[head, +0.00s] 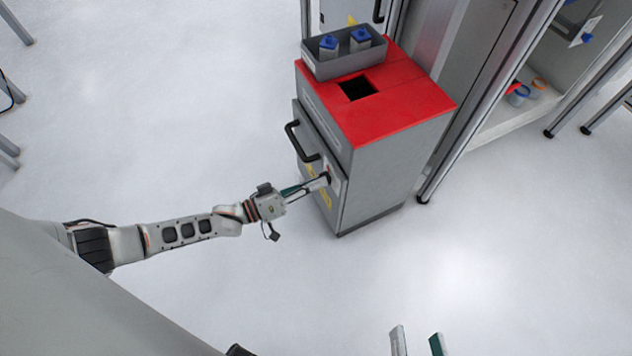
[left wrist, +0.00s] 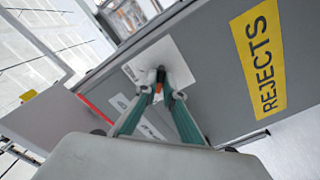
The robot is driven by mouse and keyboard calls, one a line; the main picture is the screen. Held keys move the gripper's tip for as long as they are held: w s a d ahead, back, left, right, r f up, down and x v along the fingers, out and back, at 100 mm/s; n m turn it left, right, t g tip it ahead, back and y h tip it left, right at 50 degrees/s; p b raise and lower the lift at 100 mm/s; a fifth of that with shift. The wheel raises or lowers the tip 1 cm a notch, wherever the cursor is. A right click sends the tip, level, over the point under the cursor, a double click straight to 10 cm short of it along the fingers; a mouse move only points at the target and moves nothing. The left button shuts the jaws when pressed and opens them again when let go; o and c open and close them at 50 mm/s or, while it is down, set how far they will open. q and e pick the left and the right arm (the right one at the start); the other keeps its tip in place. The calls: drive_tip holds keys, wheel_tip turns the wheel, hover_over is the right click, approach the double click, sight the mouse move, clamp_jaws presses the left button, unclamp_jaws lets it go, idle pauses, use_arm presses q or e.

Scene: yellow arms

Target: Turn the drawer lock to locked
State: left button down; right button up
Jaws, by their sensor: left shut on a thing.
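The drawer lock sits on a white plate (left wrist: 180,66) on the grey drawer front of a red-topped cabinet (head: 405,97). My left gripper (head: 323,180) reaches the lock from the left, close to the drawer front. In the left wrist view its fingertips (left wrist: 161,88) are closed around the lock's small knob (left wrist: 160,74), which shows a bit of orange and is mostly hidden between them. I cannot make out the lock's marked position. My right gripper (head: 417,343) shows only as two finger ends set apart at the bottom edge, empty over the floor.
A black drawer handle (head: 296,143) is left of the lock. A yellow REJECTS label (left wrist: 258,56) is beside the plate. A grey bin (head: 345,65) with blue-capped containers stands on the red top. Metal-framed equipment (head: 487,90) stands behind, right. The floor in front is clear.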

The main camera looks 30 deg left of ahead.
idle(0.5)
use_arm(q)
drive_tip(key=c, duration=2.2)
unclamp_jaws()
drive_tip(key=shift+o, duration=0.2)
drive_tip(key=v, duration=1.2)
